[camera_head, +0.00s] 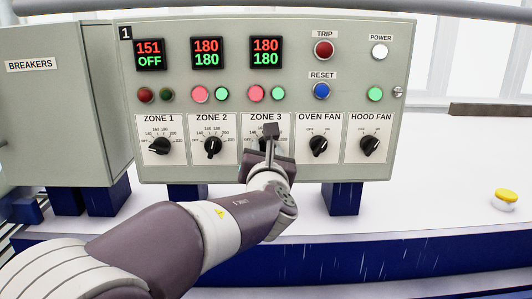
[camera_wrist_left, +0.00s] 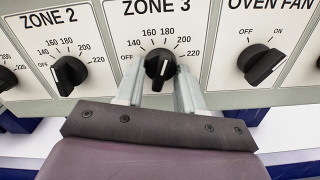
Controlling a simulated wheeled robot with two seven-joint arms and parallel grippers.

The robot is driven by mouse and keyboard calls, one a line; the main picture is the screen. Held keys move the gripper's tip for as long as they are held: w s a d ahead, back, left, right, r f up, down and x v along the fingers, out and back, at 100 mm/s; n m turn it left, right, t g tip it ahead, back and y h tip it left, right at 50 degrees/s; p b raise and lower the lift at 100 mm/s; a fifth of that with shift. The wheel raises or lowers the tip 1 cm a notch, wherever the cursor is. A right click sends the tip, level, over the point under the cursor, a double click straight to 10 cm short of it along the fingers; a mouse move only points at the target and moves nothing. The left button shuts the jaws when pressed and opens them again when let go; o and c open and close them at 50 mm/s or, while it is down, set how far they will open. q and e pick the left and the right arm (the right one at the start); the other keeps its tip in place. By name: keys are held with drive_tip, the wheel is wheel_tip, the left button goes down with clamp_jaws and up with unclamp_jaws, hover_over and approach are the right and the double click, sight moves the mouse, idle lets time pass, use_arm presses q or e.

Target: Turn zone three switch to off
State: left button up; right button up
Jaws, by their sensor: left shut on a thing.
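The zone 3 switch (camera_wrist_left: 161,62) is a round black knob with a white mark on the lower part of its face in the left wrist view. Which setting it points to is hard to tell. My left gripper (camera_wrist_left: 159,76) has one finger on each side of this knob and is shut on it. In the head view my left gripper (camera_head: 270,142) covers most of the zone 3 knob. The zone 3 display (camera_head: 266,53) reads 180 in red over 180 in green. My right gripper is not in view.
The zone 2 knob (camera_head: 213,147) is close on the left, and the oven fan knob (camera_head: 319,145) is close on the right. The zone 1 knob (camera_head: 160,146) and hood fan knob (camera_head: 370,145) are farther out. A breakers box (camera_head: 60,110) stands left of the panel.

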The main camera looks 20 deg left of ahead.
use_arm(q)
drive_tip(key=shift+f, duration=0.35)
drive_tip(key=b, duration=0.1)
drive_tip(key=n+b, duration=0.1)
drive_tip(key=shift+f+b, duration=0.25)
drive_tip(key=shift+b, duration=0.05)
drive_tip(key=shift+d+n+b, duration=0.1)
drive_tip(key=shift+n+b, duration=1)
drive_tip(key=shift+b, duration=0.1)
drive_tip(key=shift+r+n+b, duration=0.2)
drive_tip(key=shift+n+b, duration=0.35)
drive_tip(key=shift+n, duration=0.05)
drive_tip(key=shift+r+n+b, duration=0.1)
drive_tip(key=shift+n+b, duration=0.2)
drive_tip(key=o, duration=1)
drive_tip(key=shift+r, duration=0.1)
